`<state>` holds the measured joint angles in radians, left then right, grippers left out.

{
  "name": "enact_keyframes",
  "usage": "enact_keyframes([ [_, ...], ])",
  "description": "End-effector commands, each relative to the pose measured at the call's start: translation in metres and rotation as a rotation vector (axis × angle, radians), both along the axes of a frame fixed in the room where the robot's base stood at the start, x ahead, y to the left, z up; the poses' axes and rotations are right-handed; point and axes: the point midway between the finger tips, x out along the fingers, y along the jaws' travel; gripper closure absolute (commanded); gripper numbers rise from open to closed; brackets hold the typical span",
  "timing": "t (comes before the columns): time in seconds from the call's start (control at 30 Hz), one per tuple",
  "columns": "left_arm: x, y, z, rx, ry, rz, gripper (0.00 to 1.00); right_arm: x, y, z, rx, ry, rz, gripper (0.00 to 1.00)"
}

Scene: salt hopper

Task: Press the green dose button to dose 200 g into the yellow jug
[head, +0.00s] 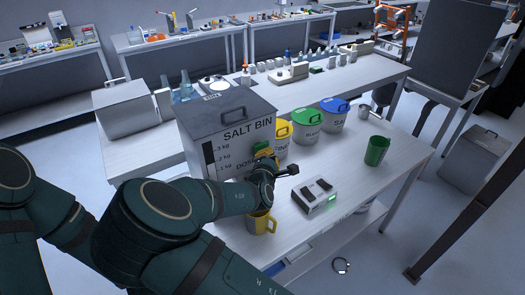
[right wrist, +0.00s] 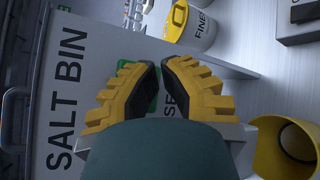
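The grey salt bin (head: 222,117) stands on the bench with "SALT BIN" and a kg scale on its front. It fills the left of the right wrist view (right wrist: 85,40). My right gripper (head: 263,153) is at the bin's front. Its yellow-padded fingertips (right wrist: 160,66) are drawn together with nothing held. The green dose button (right wrist: 153,98) shows partly between and behind the fingers; I cannot tell whether they touch it. The yellow jug (head: 259,223) stands upright below my gripper and at the right of the wrist view (right wrist: 282,148). My left gripper is out of view.
Yellow, green and blue lidded tubs (head: 306,124) stand right of the bin. A scale-like box with a green display (head: 315,197) and a green jug (head: 377,150) are on the right of the bench. Bare bench lies between these.

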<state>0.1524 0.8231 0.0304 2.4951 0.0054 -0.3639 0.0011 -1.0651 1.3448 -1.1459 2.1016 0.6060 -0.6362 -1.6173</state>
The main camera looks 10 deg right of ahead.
Motion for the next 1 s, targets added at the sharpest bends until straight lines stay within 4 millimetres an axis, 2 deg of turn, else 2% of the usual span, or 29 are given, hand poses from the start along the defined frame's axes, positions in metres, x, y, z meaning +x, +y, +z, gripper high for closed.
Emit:
enact_keyframes([
  [1.0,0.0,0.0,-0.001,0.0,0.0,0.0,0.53,0.011,0.004,0.0,0.0,-0.001,0.001,1.0],
])
